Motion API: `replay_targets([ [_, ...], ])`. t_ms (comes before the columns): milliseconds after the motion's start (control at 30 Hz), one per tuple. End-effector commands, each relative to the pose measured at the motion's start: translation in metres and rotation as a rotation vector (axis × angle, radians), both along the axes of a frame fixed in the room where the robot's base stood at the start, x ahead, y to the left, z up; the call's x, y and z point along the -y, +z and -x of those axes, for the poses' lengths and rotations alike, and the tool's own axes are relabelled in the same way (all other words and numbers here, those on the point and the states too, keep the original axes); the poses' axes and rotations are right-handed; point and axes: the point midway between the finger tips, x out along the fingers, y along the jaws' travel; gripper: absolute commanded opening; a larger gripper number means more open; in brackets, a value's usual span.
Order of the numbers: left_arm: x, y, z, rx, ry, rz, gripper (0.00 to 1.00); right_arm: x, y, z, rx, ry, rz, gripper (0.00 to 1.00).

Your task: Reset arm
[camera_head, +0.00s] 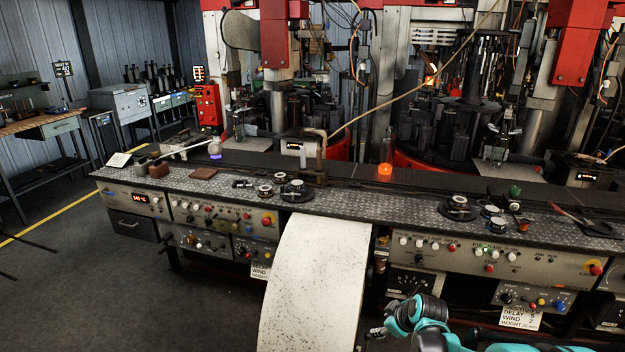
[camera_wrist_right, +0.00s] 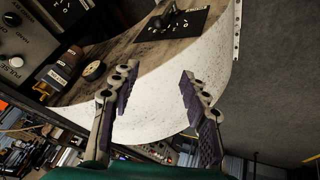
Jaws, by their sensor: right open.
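My right arm shows in teal and black at the bottom right of the head view, and its gripper (camera_head: 377,332) is beside the lower right edge of the white curved chute (camera_head: 315,285). In the right wrist view my right gripper (camera_wrist_right: 158,85) has its two fingers spread well apart, with nothing between them. The pale chute surface (camera_wrist_right: 155,110) lies beyond the fingers there. My left gripper is not in the head view.
A long console (camera_head: 420,200) with a metal top, knobs and dials runs across the head view. A workbench (camera_head: 40,127) stands at the left. The dark floor at lower left is mostly clear.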

Motion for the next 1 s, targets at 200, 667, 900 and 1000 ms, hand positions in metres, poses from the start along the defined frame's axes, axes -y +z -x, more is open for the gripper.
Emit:
replay_targets([
  [200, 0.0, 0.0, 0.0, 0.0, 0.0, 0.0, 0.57, -0.017, 0.067, 0.067, -0.02, -0.192, -0.065, 0.45],
  [667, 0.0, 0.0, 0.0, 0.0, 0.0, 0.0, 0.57, -0.031, 0.114, 0.216, -0.014, -0.578, -0.22, 0.45],
  [900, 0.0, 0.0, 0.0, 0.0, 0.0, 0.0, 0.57, -0.03, 0.109, 0.249, -0.003, -0.678, -0.268, 0.45],
  [1000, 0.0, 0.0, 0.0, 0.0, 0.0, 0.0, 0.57, -0.03, 0.108, 0.252, -0.001, -0.688, -0.274, 0.45],
])
